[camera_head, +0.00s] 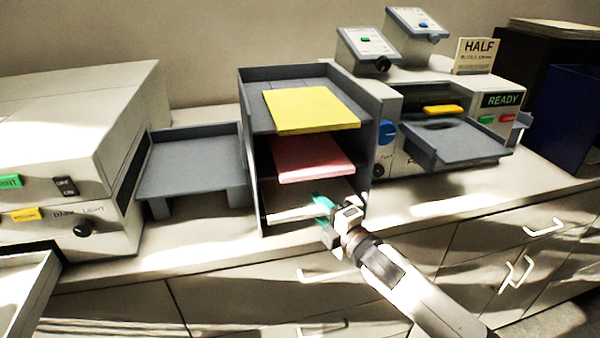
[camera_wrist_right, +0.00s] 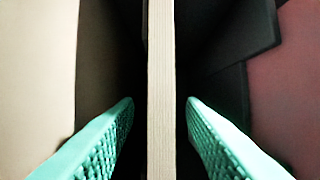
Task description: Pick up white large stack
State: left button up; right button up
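The white large stack (camera_head: 292,205) lies on the lowest level of the grey shelf unit (camera_head: 250,150), partly hidden by the shelf wall and my gripper. My right gripper (camera_head: 324,207) is at the front of that level, by the right part of the stack. In the right wrist view the stack's pale edge (camera_wrist_right: 161,90) runs between the two teal fingers (camera_wrist_right: 160,110). A dark gap shows on each side of it, so the fingers are open and do not appear to touch it. My left gripper is not in view.
A pink stack (camera_head: 310,160) lies on the middle level and a yellow stack (camera_head: 310,108) on the top one. A grey tray (camera_head: 190,165) and a white machine (camera_head: 70,120) are on the left. A machine marked READY (camera_head: 500,100) stands on the right.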

jog(key=shift+w+a, duration=0.15)
grip_shut()
jog(key=shift+r, duration=0.15)
